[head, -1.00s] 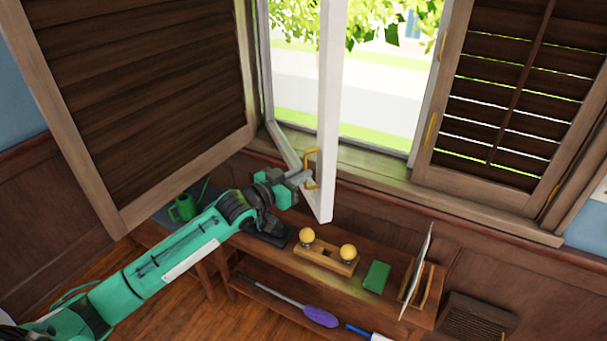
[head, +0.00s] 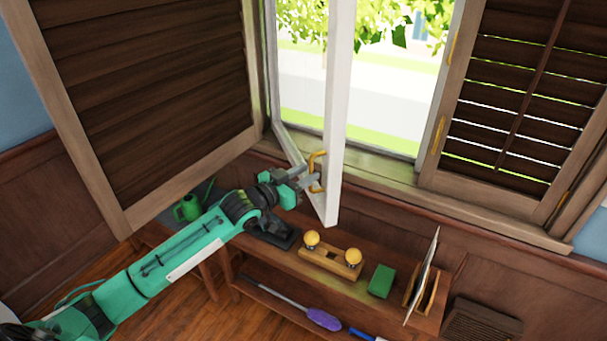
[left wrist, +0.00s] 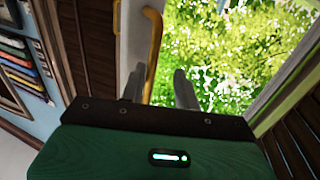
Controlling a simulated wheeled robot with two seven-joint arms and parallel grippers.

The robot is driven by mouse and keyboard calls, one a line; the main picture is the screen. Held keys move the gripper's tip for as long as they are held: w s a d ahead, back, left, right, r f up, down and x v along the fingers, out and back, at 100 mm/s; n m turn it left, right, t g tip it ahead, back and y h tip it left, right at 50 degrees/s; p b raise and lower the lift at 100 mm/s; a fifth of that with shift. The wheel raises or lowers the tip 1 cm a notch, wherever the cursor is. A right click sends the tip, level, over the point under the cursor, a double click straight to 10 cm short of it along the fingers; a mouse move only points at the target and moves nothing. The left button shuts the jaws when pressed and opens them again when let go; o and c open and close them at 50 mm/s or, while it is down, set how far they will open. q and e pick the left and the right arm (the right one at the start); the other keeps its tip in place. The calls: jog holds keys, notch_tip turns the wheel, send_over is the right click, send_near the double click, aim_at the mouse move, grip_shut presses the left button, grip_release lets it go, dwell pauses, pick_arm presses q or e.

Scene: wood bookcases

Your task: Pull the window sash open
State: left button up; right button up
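The white window sash (head: 339,110) stands swung inward from the frame, at an angle to the opening. It also shows in the left wrist view (left wrist: 132,40). Its yellow handle (head: 320,160) is on the side facing my left arm; in the left wrist view the handle (left wrist: 152,50) runs down between the fingers, nearer the left one. My left gripper (head: 309,182) is at the handle. Its two fingers (left wrist: 160,88) are apart, with a clear gap right of the handle. I cannot tell whether either touches it. My right gripper is not in view.
Louvred shutters stand open at left (head: 150,90) and right (head: 510,100). Below the sill, a bench (head: 345,280) holds a green watering can (head: 188,207), a wooden block with yellow knobs (head: 330,260) and a green block (head: 381,281). Room is free under the sash's lower edge.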

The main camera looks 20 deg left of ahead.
pick_arm(q)
jog(key=b+v, duration=0.5)
jog(key=v, duration=0.8)
jog(key=shift+s, duration=0.4)
jog(key=shift+a, duration=0.15)
jog(key=shift+f, duration=0.1)
